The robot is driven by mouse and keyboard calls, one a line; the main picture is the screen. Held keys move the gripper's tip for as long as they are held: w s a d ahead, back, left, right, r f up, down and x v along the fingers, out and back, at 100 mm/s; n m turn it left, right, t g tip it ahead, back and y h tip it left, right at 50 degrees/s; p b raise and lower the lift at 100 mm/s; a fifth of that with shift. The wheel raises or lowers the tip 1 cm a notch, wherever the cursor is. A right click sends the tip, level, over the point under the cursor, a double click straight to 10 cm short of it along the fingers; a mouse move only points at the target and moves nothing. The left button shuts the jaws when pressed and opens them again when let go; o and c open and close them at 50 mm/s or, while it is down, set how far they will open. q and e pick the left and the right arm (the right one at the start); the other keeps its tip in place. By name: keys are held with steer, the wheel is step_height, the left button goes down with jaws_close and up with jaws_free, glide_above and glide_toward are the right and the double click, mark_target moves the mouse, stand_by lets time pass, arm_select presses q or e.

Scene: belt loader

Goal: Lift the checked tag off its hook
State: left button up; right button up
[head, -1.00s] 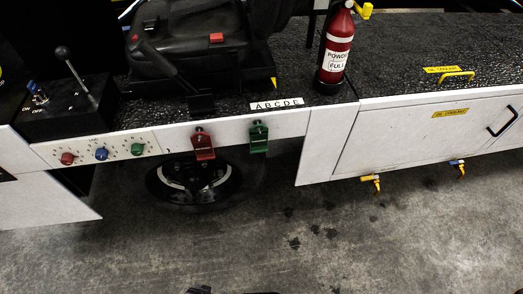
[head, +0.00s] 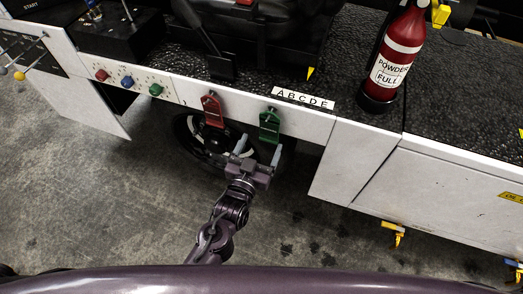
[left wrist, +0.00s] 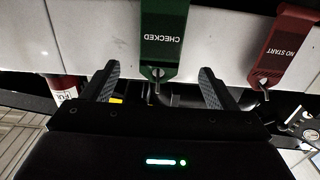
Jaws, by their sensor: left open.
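The checked tag (head: 269,126) is green and hangs at the white side panel, right of the red NO START tag (head: 212,111). In the left wrist view the checked tag (left wrist: 163,38) appears upside down, its narrow end with a small metal hook (left wrist: 157,84) lying between the finger lines. My left gripper (head: 258,149) is open and empty, just below and in front of the checked tag in the head view. In the left wrist view its fingers (left wrist: 158,70) stand either side of the tag's narrow end, with gaps on both sides. My right gripper is out of view.
The red tag (left wrist: 285,45) hangs close beside in the left wrist view. A white ABCDE label (head: 303,98) and a red extinguisher (head: 394,58) are on the deck above. A wheel (head: 205,145) sits behind the left gripper. Open floor lies in front.

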mark_target(269, 123)
arm_select(q)
steer(key=x, duration=0.6)
steer(key=shift+w, duration=0.4)
steer(key=shift+c, duration=0.3)
steer(key=c, duration=1)
steer(key=shift+r+p, duration=0.3)
steer(key=shift+p, duration=0.1)
steer(key=shift+s, duration=0.15)
steer(key=shift+s+a+r+p, duration=0.2)
steer(key=shift+s+r+p, duration=0.05)
steer(key=shift+s+p, duration=0.45)
